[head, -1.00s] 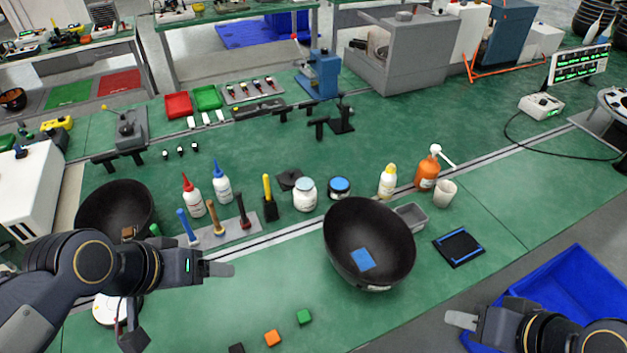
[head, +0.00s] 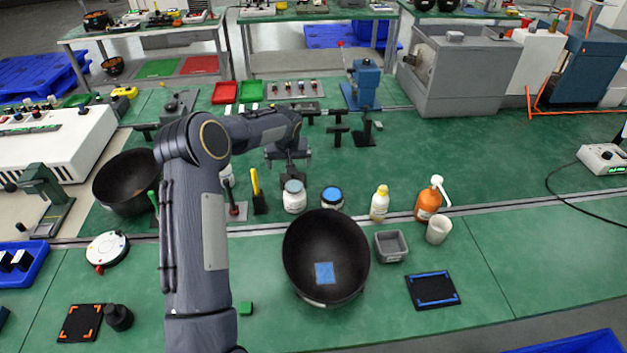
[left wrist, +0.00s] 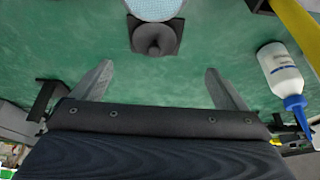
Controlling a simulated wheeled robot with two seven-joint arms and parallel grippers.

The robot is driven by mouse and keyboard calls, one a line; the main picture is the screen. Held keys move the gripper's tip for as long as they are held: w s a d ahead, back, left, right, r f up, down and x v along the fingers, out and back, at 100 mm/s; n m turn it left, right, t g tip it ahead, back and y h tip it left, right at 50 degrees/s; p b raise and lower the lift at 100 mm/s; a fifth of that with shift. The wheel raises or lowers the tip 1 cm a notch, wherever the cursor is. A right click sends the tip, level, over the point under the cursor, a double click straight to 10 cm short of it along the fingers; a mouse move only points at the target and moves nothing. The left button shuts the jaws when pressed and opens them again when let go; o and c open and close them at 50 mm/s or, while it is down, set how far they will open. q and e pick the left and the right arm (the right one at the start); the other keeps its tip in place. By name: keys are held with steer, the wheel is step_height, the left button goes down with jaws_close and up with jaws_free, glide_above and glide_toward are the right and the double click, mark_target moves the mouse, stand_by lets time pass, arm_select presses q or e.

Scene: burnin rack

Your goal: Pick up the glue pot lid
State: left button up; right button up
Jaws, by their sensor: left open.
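The glue pot lid appears to be the dark squarish piece with a round knob (left wrist: 155,40) at the top middle of the left wrist view. It lies on the green bench right beside a white jar (head: 294,197), whose rim and pale top also show in that wrist view (left wrist: 155,7). My left gripper (head: 290,158) is above the bench behind the jar, pointing down. In the wrist view its two fingers (left wrist: 160,80) are wide apart, with nothing between them. The lid lies ahead of the fingertips, roughly centred between them. My right gripper is out of view.
A white bottle with a blue tip (left wrist: 283,75) lies near the right finger's side in the wrist view. A yellow-handled tool (head: 256,190) and a blue-topped jar (head: 332,197) stand nearby. A large black bowl (head: 325,258) is in front. Black fixtures (head: 340,135) stand behind.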

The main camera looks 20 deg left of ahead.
mark_target(293, 175)
arm_select(q)
steer(key=x, duration=0.9)
steer(key=shift+w+d+f, duration=0.1)
steer(key=shift+w+d, duration=0.25)
steer(key=shift+d, duration=0.05)
steer(key=shift+w+a+f+b, duration=0.2)
steer(key=shift+f+b, duration=0.1)
steer(key=shift+f, duration=0.15)
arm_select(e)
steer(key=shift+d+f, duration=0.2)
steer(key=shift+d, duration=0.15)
arm_select(q)
steer(key=shift+d, duration=0.1)
